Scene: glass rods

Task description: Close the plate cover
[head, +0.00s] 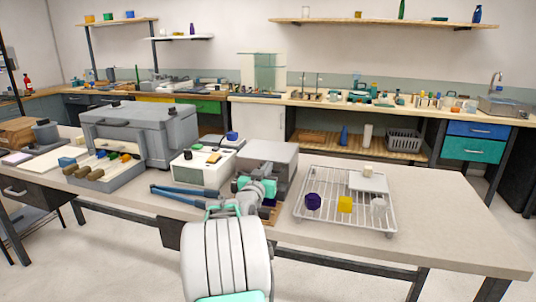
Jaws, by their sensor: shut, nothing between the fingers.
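My arm reaches up from the bottom centre, and my gripper (262,187) is at its far end, at the front of a grey box-shaped unit (275,157) on the near bench. The gripper is shut and empty. Its fingertips are small and partly hidden by my own wrist, and I cannot tell whether they touch the unit. The unit has a flat grey top and stands right of a white device (190,171). I cannot tell for sure which part is the plate cover or how far open it is; my arm hides part of the unit's front.
A wire rack (318,222) on the right holds a purple piece (313,201), a yellow block (345,204) and a white plate (368,182). Blue-handled tongs (185,190) lie left of my arm. A large grey case (140,132) stands further left. The bench's right end is clear.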

